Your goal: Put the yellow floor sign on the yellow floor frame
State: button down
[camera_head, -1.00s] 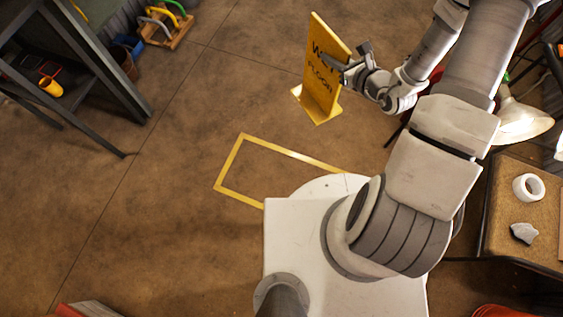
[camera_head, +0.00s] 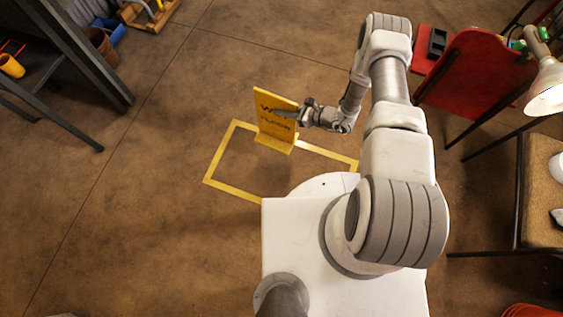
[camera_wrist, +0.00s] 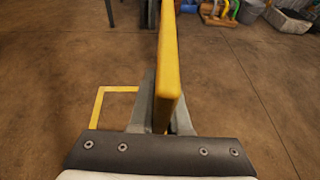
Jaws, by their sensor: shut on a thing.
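The yellow floor sign (camera_head: 276,122) is upright, with dark lettering on its face and a flared foot. My gripper (camera_head: 289,112) is shut on the sign's panel from the right. In the wrist view the sign's edge (camera_wrist: 168,80) stands between my fingers. The yellow floor frame (camera_head: 233,191) is a taped rectangle on the brown floor, partly hidden by my base. The sign appears over the frame's far side in the head view. I cannot tell whether its foot touches the floor. In the wrist view a corner of the frame (camera_wrist: 98,104) shows left of the sign.
A dark metal table (camera_head: 75,60) stands at the upper left, with pots (camera_head: 102,45) behind it. A red chair (camera_head: 478,75), a lamp (camera_head: 546,88) and a cork-topped table (camera_head: 540,200) are at the right. The floor left of the frame is clear.

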jog(key=s+a+f+n+b, duration=0.1)
jog(key=s+a+f+b, duration=0.1)
jog(key=a+f+b, duration=0.5)
jog(key=shift+s+a+f+g, duration=0.4)
jog(key=shift+a+f, duration=2.7)
jog(key=shift+f, duration=2)
jog(key=c, duration=0.9)
grip_release()
jog(key=shift+f, duration=0.1)
jog(key=shift+d+r, duration=0.1)
jog(key=shift+r, duration=0.15)
